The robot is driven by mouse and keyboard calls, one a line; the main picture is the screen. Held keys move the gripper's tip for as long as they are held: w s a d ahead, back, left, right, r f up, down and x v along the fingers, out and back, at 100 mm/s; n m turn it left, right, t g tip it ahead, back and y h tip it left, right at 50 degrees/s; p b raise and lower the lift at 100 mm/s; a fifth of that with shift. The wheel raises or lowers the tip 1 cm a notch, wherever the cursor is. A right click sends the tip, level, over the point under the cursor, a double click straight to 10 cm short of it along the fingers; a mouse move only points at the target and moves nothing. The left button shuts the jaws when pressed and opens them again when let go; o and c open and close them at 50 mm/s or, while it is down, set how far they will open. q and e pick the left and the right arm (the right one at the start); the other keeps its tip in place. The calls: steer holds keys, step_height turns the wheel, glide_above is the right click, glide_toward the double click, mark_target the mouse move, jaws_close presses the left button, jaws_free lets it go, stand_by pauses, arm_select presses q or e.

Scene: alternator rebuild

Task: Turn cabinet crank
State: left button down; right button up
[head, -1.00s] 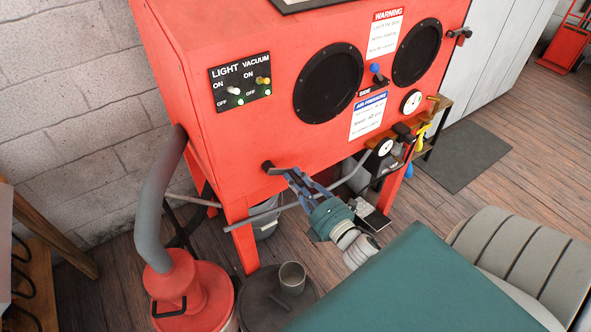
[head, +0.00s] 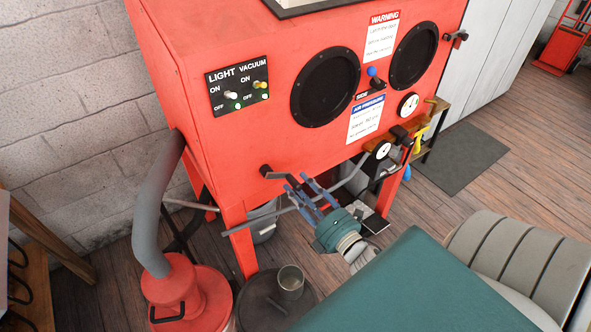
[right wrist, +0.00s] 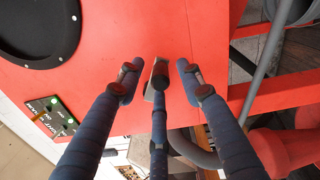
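The dark crank (head: 272,173) sticks out low on the front of the red cabinet (head: 235,140), left of the middle. My right gripper (head: 298,188) is just in front of it and to its right, with its blue fingers spread. In the right wrist view the fingers (right wrist: 158,80) are apart, and the end of the crank (right wrist: 159,70) shows between the two outer fingertips. The third finger covers part of it. Nothing appears clasped, though whether a finger touches the crank is unclear. My left gripper is out of view.
A light and vacuum switch panel (head: 238,86), two round black ports and a pressure gauge (head: 408,105) are on the cabinet front. Below stand a red vacuum canister (head: 180,290) and a dark drum with a metal cup (head: 290,279).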

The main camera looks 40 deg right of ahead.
steer(key=s, duration=0.9)
steer(key=shift+s+a, duration=0.15)
steer(key=shift+a, duration=0.05)
steer(key=shift+f, duration=0.1)
steer(key=s+a+f+m+g, duration=0.3)
steer(key=f+m, duration=0.1)
steer(key=f, duration=0.7)
steer(key=s+a+f+m+g, duration=0.2)
steer(key=a+f+m+g, duration=0.15)
steer(key=f, duration=0.75)
steer(key=s+a+f+m+g, duration=0.2)
steer(key=s+f+m, duration=0.15)
steer(key=f, duration=0.85)
steer(key=s+a+f+m+g, duration=0.1)
steer(key=s+f+m+g, duration=0.1)
steer(key=s+f, duration=0.3)
steer(key=s+a+f+m+g, duration=0.1)
steer(key=s+f, duration=0.4)
steer(key=s, duration=0.5)
steer(key=s+a+f+m+g+y, duration=0.1)
steer(key=s+f+m+g, duration=0.3)
steer(key=s, duration=0.3)
steer(key=shift+s+a+f+g, duration=0.3)
steer(key=shift+s+f+g, duration=0.1)
steer(key=shift+g, duration=0.45)
steer(key=shift+c, duration=0.2)
